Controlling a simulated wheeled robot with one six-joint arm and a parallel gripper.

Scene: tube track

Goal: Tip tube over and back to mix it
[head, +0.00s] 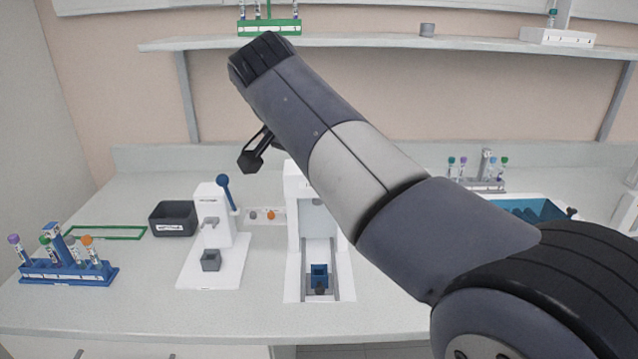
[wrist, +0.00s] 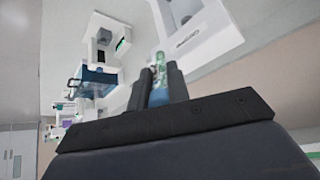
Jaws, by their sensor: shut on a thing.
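My gripper (wrist: 159,72) is shut on a tube (wrist: 158,96), which shows between the two dark fingers in the wrist view. The tube looks blue-teal at its near part and pale with green marks towards the fingertips. The wrist view is strongly tilted, with the bench and devices slanting away beyond the fingers. In the head view, a dark part of my gripper (head: 254,154) shows below and behind my raised arm, above the bench. The tube cannot be made out there, so its exact tilt is unclear.
A blue rack (head: 70,274) with several capped tubes stands at the left. A white lever device (head: 217,225), a dark grey bin (head: 173,219) and a white track device (head: 320,240) stand mid-bench. A blue tub (head: 530,209) is at the right. A shelf (head: 370,41) runs above.

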